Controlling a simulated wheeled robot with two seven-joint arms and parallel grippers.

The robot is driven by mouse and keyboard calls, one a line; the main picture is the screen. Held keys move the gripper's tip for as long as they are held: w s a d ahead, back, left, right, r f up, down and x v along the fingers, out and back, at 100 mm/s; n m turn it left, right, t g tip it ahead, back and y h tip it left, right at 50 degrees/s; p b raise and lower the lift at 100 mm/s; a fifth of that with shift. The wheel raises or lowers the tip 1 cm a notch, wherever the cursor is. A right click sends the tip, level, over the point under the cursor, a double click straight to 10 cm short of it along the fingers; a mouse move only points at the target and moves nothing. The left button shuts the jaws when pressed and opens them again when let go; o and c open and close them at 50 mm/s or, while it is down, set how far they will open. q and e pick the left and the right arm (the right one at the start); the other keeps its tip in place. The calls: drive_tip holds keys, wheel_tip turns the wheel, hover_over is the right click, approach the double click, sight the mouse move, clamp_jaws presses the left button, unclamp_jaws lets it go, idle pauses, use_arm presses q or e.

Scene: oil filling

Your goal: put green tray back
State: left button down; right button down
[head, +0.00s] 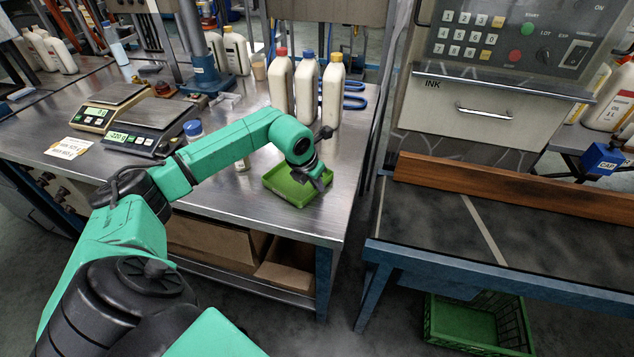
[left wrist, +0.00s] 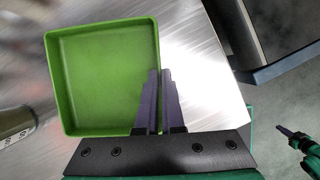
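The green tray (head: 284,190) is at the right front part of the steel table (head: 224,190); it looks level and empty. I cannot tell whether it touches the table top. My left gripper (head: 318,178) is at the tray's right side. In the left wrist view the tray (left wrist: 100,85) fills the left half, and my left gripper (left wrist: 158,95) has its fingers close together on the tray's right wall, one inside and one outside. My right gripper (left wrist: 292,136) shows small at the right edge of the left wrist view, away from the tray; its fingers are unclear.
Three white bottles (head: 305,88) stand behind the tray. A blue-capped bottle (head: 193,130) stands behind my left forearm. Two scales (head: 150,125) are to the left. A dark bench (head: 460,225) is on the right across a gap, with a green crate (head: 480,325) below.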

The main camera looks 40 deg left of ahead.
use_arm(q)
drive_tip(key=shift+w+f, duration=0.1)
drive_tip(key=shift+f, duration=0.05)
use_arm(e)
drive_tip(key=shift+s+f, duration=0.15)
drive_tip(key=shift+s, duration=0.15)
use_arm(q)
drive_tip(key=c, duration=1)
unclamp_jaws()
drive_tip(key=shift+c, duration=0.2)
use_arm(e)
drive_tip(key=shift+s, duration=0.1)
use_arm(q)
drive_tip(key=b+v, duration=0.1)
drive_tip(key=v, duration=1.1)
use_arm(e)
drive_tip(key=shift+f, duration=0.6)
